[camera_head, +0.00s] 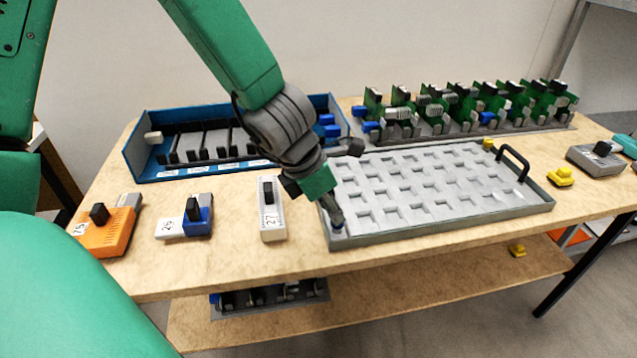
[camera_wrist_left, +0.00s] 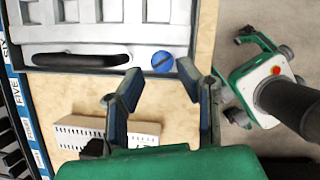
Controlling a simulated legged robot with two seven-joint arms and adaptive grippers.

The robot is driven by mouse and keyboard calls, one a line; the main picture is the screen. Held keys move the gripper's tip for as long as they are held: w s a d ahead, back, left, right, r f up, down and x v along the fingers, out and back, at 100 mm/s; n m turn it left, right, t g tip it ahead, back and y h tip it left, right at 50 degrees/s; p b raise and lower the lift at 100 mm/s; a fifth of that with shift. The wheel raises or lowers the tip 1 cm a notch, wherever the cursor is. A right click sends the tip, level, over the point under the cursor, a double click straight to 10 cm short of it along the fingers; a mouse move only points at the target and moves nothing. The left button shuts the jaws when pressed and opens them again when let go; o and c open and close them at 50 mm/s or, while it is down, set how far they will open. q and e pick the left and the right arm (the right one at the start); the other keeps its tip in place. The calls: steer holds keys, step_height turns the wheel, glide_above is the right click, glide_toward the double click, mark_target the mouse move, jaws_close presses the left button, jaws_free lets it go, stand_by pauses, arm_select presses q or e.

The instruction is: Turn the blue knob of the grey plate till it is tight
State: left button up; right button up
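The grey plate (camera_head: 470,228) lies on the table, a tray-like panel with rows of pockets and a black handle at its right end. Its blue knob (camera_head: 337,230) sits at the near left corner, partly covered by my left gripper (camera_head: 335,212). In the left wrist view the knob (camera_wrist_left: 163,62) is round and blue with a slot across it, beside a dark handle. My left gripper (camera_wrist_left: 160,73) is open there, with one finger on each side of the knob's line. Contact with the knob cannot be told.
A blue bin (camera_head: 135,163) stands behind at left, and a rack of green boards (camera_head: 455,105) at back right. A white module (camera_head: 272,222), a blue-white one (camera_head: 185,222) and an orange one (camera_head: 105,232) lie left of the plate. Yellow clips (camera_head: 560,177) lie right.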

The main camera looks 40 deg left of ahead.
arm_select(q)
steer(key=v, duration=0.8)
steer(key=shift+r, duration=0.2)
steer(key=shift+s, duration=0.1)
